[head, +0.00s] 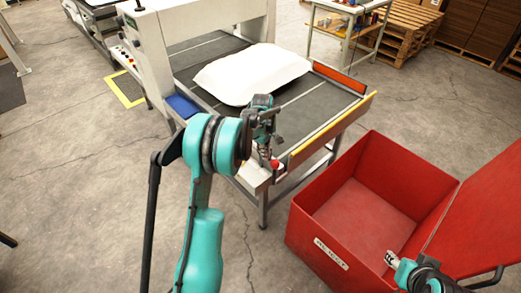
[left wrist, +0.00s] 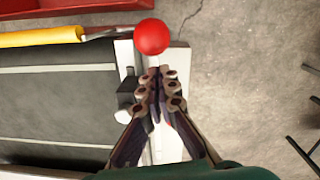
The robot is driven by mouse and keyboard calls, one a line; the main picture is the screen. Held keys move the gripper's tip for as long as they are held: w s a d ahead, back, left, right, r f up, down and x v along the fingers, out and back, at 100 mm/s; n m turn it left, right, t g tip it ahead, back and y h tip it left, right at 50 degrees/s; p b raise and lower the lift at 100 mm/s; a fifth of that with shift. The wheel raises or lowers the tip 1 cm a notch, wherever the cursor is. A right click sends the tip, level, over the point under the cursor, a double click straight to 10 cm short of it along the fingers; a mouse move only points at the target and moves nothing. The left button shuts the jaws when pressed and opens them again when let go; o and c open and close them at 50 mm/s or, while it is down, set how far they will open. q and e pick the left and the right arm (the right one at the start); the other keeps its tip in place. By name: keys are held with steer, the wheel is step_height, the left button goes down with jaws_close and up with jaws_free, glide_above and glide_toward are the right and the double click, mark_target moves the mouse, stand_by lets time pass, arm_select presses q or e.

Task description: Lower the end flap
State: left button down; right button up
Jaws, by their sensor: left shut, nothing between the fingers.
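The end flap (head: 335,133), a brownish panel with a yellow top edge, stands raised along the near right end of the conveyor table. Its yellow edge also shows at the upper left of the left wrist view (left wrist: 40,37). A red ball knob (left wrist: 152,36) on a thin lever sits at the table's corner beside the flap, small in the head view (head: 275,164). My left gripper (left wrist: 158,75) is shut and empty, its tips just short of the knob. My right gripper (head: 391,259) is by the red bin; its fingers are too small to judge.
A white pillow (head: 250,73) lies on the dark conveyor. An orange side panel (head: 340,78) stands at its far side. A large open red bin (head: 325,240) stands on the floor at right. A cart (head: 345,28) and wooden pallets (head: 405,35) are behind.

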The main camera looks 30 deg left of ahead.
arm_select(q)
steer(key=shift+d+f, duration=0.1)
steer(key=shift+d, duration=0.25)
arm_select(e)
steer(key=shift+f, duration=0.15)
arm_select(q)
steer(key=shift+s+d, duration=0.1)
